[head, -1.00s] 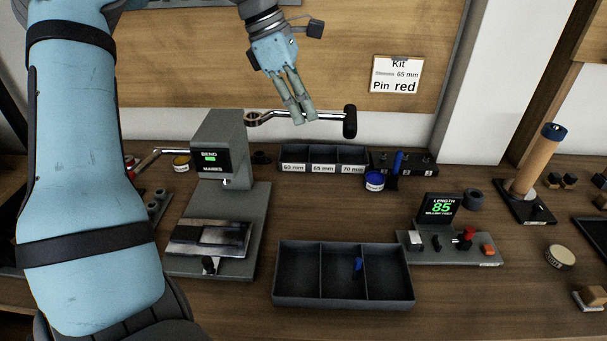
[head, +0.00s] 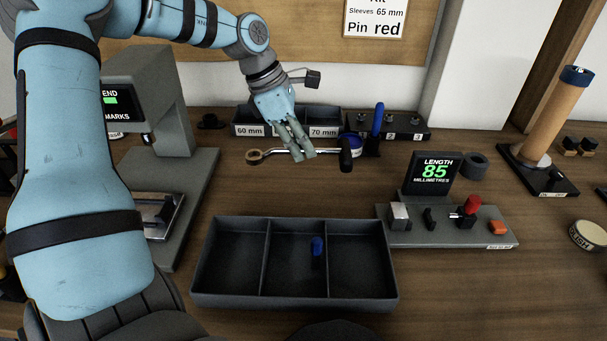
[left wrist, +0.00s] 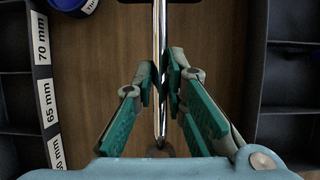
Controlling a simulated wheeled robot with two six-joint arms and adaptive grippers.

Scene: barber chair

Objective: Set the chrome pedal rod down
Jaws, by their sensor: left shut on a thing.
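The chrome pedal rod (head: 281,154) has a ring at its left end and a black rubber pedal at its right end in the head view. My left gripper (head: 303,157) is shut on the rod near its middle, with the fingers pointing down. The rod lies about level, over the bench strip between the sleeve bins and the front tray. I cannot tell whether it touches the wood. In the left wrist view the rod (left wrist: 160,45) runs lengthwise between the fingertips (left wrist: 163,85). The ring end is partly hidden there. My right gripper is out of view.
A three-compartment tray (head: 293,300) stands in front with a blue piece (head: 317,246) in its middle compartment. Labelled sleeve bins (head: 250,130) stand behind. The bend machine (head: 150,90) is left, the length gauge (head: 450,222) right. A blue-labelled tin (head: 350,143) sits close behind the pedal.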

